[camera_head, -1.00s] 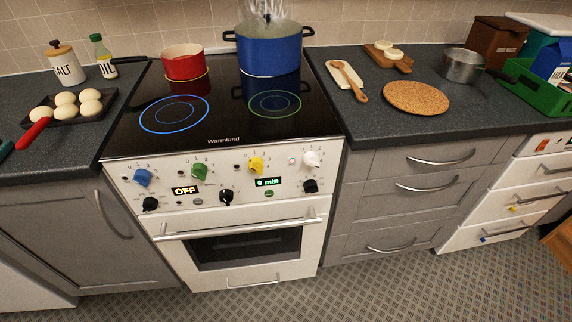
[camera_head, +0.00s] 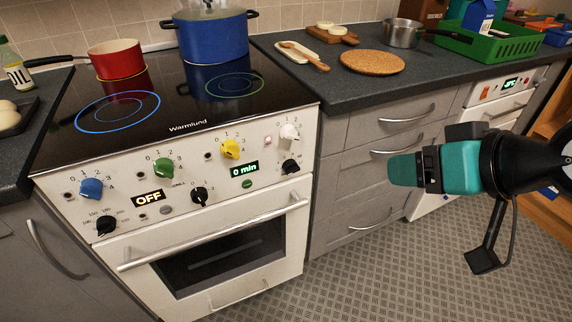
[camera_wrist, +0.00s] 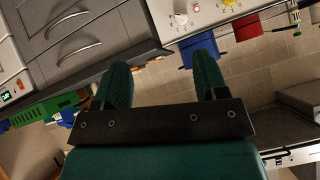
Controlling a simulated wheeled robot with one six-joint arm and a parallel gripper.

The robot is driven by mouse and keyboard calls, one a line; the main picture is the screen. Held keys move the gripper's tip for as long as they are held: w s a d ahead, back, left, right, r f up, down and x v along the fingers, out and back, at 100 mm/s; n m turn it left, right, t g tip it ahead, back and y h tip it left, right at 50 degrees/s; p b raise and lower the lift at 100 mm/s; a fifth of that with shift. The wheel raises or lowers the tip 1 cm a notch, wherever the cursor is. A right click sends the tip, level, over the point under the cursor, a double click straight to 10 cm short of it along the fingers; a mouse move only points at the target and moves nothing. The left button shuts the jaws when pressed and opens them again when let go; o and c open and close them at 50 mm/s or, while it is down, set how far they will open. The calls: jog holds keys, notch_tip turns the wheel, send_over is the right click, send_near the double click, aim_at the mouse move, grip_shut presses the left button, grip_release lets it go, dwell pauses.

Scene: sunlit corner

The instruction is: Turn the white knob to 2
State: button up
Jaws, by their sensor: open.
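The white knob (camera_head: 289,131) is at the right end of the upper knob row on the stove's front panel (camera_head: 128,180), with small numbers printed around it. It also shows in the wrist view (camera_wrist: 180,19), at the top, beyond my fingertips and not touched. My gripper (camera_head: 392,169) is right of the stove in the head view, in front of the grey drawers, pointing left. In the wrist view my gripper (camera_wrist: 162,68) has its two green fingers spread wide with nothing between them. The knob's exact setting is too small to read.
Beside the white knob are a yellow knob (camera_head: 230,149) and, below it, a black knob (camera_head: 290,166). An oven handle (camera_head: 215,232) sticks out below. A blue pot (camera_head: 213,37) and red pot (camera_head: 116,59) stand on the cooktop. Open floor lies before the drawers.

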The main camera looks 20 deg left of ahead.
jog(key=w+a+f+t+y+b, duration=0.25)
jog(key=a+f+b, duration=0.25)
jog(key=a+f, duration=0.3)
jog(key=n+t+y+b, duration=0.2)
jog(key=t+y+b, duration=0.1)
jog(key=b, duration=0.1)
send_near(293, 139)
jog(key=shift+t, duration=0.25)
jog(key=x, duration=1)
jog(key=shift+a+f+p, duration=0.15)
jog(key=shift+f+p, duration=0.05)
jog(key=shift+p, duration=0.1)
jog(key=c, duration=0.9)
